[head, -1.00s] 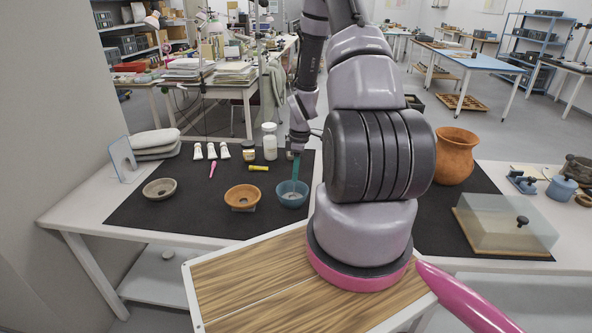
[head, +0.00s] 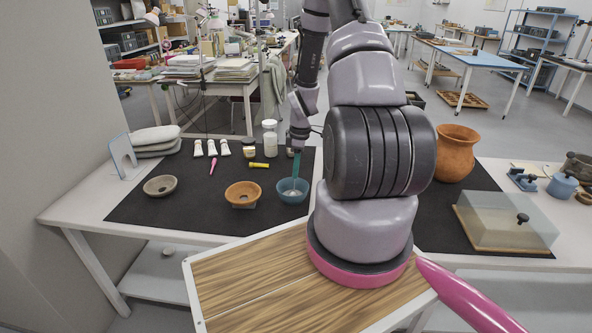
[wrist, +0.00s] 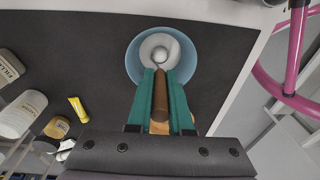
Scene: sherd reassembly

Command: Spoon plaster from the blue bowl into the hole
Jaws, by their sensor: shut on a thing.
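The blue bowl (head: 293,191) stands on the dark mat and holds white plaster, which also shows in the wrist view (wrist: 145,52). My gripper (wrist: 160,74) has teal fingers shut on the brown handle of a spoon (wrist: 160,98). The spoon's head is inside the blue bowl, over or in the plaster; I cannot tell how deep. In the head view my gripper (head: 297,166) is above the bowl. An orange clay bowl (head: 242,191) sits just left of the blue bowl on a small support. No hole is clearly visible in it. In the wrist view my gripper mostly hides it.
A grey bowl (head: 160,186) is at the mat's left. White tubes (head: 211,148), a yellow tube (head: 259,165), a pink tool (head: 213,167) and a white bottle (head: 270,138) stand or lie behind. A tall clay pot (head: 456,152) and a clear-covered box (head: 507,225) are at right.

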